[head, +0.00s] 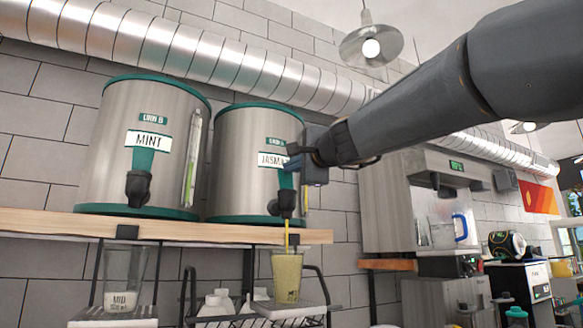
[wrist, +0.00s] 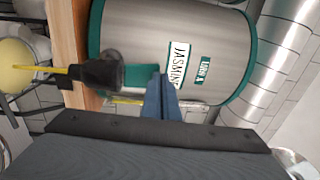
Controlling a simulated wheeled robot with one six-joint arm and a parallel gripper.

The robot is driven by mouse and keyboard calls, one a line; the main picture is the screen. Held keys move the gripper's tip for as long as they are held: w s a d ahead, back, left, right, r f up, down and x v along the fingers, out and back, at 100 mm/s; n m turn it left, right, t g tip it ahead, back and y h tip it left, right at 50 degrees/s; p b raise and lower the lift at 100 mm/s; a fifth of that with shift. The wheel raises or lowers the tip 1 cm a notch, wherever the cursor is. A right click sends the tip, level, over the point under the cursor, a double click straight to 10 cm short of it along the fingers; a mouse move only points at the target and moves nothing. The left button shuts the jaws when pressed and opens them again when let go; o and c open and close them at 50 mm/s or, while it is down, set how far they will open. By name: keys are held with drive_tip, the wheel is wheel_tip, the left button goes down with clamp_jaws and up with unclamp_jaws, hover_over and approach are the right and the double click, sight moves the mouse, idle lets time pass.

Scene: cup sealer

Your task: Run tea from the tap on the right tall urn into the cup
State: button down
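The right tall urn (head: 235,165) is steel with teal rims and a JASMINE label; it also fills much of the wrist view (wrist: 220,45). Its black tap (head: 286,204) lets out a thin yellow stream (head: 286,238). The stream falls into a clear cup (head: 287,278), which stands upright below and looks filled with yellow-green tea nearly to the rim. The cup shows partly in the wrist view (wrist: 14,58). My gripper (head: 293,165) is at the tap's teal handle (wrist: 140,76); its blue fingers (wrist: 162,84) look closed together against the handle's end, with nothing visible between them.
A MINT urn (head: 110,165) stands left on the same wooden shelf (head: 60,224). White bottles (head: 215,302) sit beside the tea cup in a black rack (head: 325,303). A sealing machine (head: 440,190) stands to the right.

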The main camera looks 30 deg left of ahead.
drive_tip(key=shift+d, duration=0.1)
drive_tip(key=s+d+r+b, duration=0.2)
drive_tip(key=s+d, duration=0.5)
drive_tip(key=d, duration=0.4)
drive_tip(key=shift+s+r+b, duration=0.35)
drive_tip(key=shift+b, duration=0.35)
drive_tip(key=shift+d, duration=0.1)
